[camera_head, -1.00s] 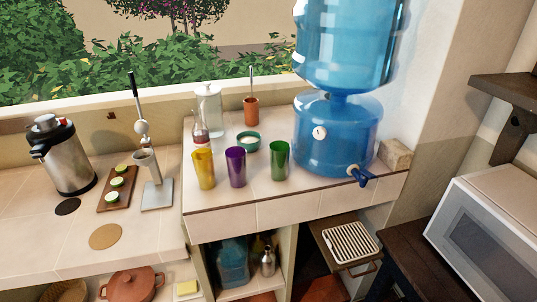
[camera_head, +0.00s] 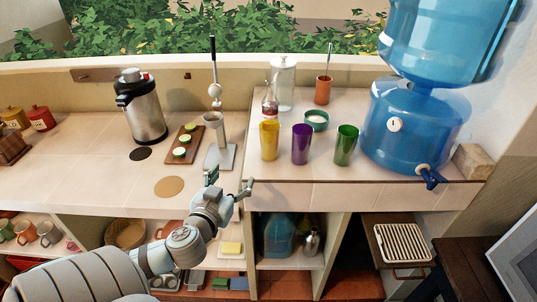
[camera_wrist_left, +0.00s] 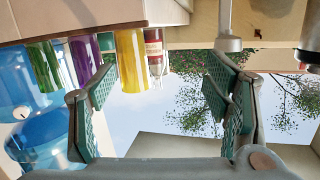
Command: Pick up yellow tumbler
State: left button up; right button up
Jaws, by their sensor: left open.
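The yellow tumbler (camera_head: 269,141) stands upright on the raised tiled counter, at the left of a row with a purple tumbler (camera_head: 301,144) and a green tumbler (camera_head: 345,146). My left gripper (camera_head: 231,181) is open and empty, in front of and below the counter edge, to the left of the yellow tumbler and apart from it. In the left wrist view the picture is upside down; the yellow tumbler (camera_wrist_left: 131,62) shows beyond the fingers, nearer the left one. My right gripper is not in view.
A red-labelled bottle (camera_head: 270,101) stands just behind the yellow tumbler, and a green bowl (camera_head: 317,121) behind the purple one. A metal juicer press (camera_head: 221,155) stands to the left on the lower counter. A blue water dispenser (camera_head: 410,125) is at right.

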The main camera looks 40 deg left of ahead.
aim_at(265, 134)
pick_arm(q)
jog(key=w+r+t, duration=0.1)
jog(key=w+r, duration=0.1)
jog(key=w, duration=0.3)
jog(key=w+r+t+h+p, duration=0.1)
jog(key=w+r, duration=0.1)
jog(key=w, duration=0.4)
jog(key=w+a+r+m+h+p, duration=0.1)
jog(key=w, duration=0.4)
jog(key=shift+w+r+t, duration=0.3)
jog(key=shift+r+t, duration=0.1)
jog(key=shift+w+a+f, duration=0.1)
jog(key=shift+w, duration=0.25)
jog(key=shift+w+f, duration=0.1)
jog(key=shift+f, duration=0.05)
jog(key=c, duration=1.6)
grip_shut()
